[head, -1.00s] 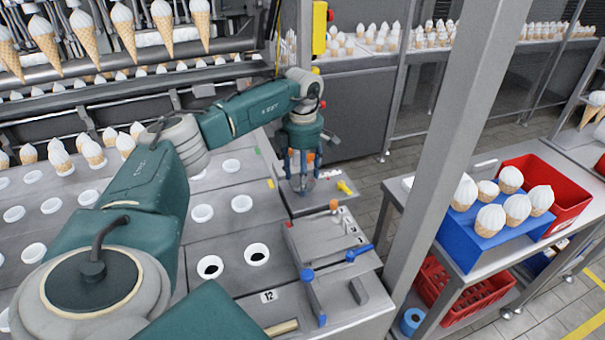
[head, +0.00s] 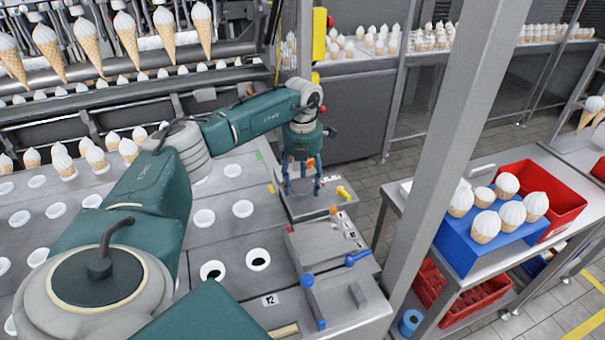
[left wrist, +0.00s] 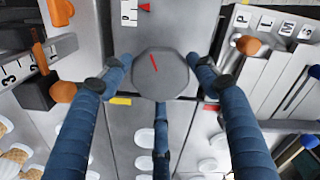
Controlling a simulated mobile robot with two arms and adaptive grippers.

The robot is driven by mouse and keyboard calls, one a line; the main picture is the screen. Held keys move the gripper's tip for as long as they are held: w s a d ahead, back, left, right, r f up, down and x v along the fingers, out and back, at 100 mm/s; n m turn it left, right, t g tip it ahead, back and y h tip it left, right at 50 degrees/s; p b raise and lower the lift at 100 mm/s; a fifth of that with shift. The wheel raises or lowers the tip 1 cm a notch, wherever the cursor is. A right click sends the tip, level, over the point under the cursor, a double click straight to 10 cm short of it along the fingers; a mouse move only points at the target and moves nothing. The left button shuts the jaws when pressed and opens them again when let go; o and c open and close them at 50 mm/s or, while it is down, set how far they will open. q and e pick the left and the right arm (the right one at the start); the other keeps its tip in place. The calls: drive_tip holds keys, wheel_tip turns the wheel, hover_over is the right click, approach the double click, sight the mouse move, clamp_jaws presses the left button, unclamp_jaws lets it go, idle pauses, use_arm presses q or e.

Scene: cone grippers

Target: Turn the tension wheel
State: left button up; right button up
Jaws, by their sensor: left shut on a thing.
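The tension wheel (left wrist: 168,84) is a grey many-sided knob with a red line on its face, in the middle of the left wrist view. My left gripper (head: 302,190) reaches down over the small grey panel at the end of the machine. Its blue fingers are shut around the wheel, two at the sides and one below in the left wrist view. In the head view the fingers largely hide the wheel. My right gripper is not in view.
A yellow handle (head: 343,192) sits just right of the fingers. Blue-ended levers (head: 358,258) and an orange knob (left wrist: 247,44) are on neighbouring panels. A grey post (head: 440,170) stands to the right, before a blue cone holder (head: 470,240) and a red crate (head: 562,205).

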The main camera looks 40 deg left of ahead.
sight(303, 185)
use_arm(q)
drive_tip(key=n+p, duration=0.1)
drive_tip(key=n, duration=0.5)
drive_tip(key=n+p, duration=0.1)
drive_tip(key=n, duration=0.3)
drive_tip(key=shift+n+p, duration=0.3)
drive_tip(key=shift+n, duration=0.2)
drive_tip(key=shift+w, duration=0.1)
drive_tip(key=o, duration=1.2)
drive_tip(key=shift+c, duration=0.2)
wheel_tip(303, 185, up, 12)
